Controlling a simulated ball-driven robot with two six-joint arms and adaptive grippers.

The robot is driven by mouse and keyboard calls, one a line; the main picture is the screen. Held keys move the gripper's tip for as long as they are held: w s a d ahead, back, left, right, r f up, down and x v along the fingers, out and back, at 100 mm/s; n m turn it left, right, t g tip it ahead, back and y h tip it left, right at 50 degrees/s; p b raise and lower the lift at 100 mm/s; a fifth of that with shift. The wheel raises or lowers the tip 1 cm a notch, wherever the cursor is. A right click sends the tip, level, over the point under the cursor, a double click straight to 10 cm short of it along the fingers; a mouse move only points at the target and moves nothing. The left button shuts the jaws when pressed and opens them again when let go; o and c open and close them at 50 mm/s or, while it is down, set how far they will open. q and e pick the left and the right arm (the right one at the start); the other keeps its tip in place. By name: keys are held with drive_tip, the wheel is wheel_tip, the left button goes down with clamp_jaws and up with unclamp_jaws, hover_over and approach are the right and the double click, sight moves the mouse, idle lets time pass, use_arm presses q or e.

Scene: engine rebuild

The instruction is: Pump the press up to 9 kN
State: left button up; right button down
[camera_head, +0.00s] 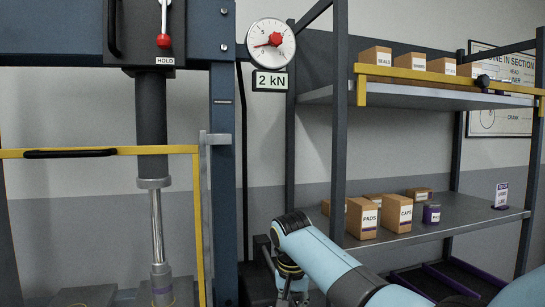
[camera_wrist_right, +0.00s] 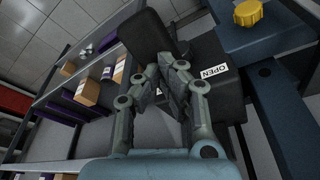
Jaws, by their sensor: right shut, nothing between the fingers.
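The press has a dark blue frame (camera_head: 222,180) at the left, with a ram (camera_head: 151,120) above a shiny rod (camera_head: 156,225). Its round gauge (camera_head: 271,45) has a red needle, and the display (camera_head: 270,81) below reads 2 kN. A red-knobbed lever (camera_head: 164,40) sits above a HOLD label. My right gripper (camera_head: 290,292) is low beside the press frame, shut and empty. In the right wrist view its fingers (camera_wrist_right: 172,68) are in front of a black block (camera_wrist_right: 146,36); I cannot tell whether they touch. My left gripper is out of view.
A yellow guard frame (camera_head: 197,220) with a black handle stands before the ram. At right, a shelf rack (camera_head: 338,120) holds several cartons and a purple-labelled can (camera_head: 431,213). The right wrist view shows an OPEN label (camera_wrist_right: 217,72) and a yellow knob (camera_wrist_right: 248,13).

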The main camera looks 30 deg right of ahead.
wheel_tip(320, 180, up, 7)
drive_tip(key=p, duration=0.6)
drive_tip(key=shift+f, duration=0.15)
wheel_tip(320, 180, up, 10)
drive_tip(key=b, duration=0.1)
drive_tip(key=shift+f, duration=1.3)
drive_tip(key=shift+f+b, duration=0.35)
drive_tip(key=shift+f, duration=0.7)
idle(0.4)
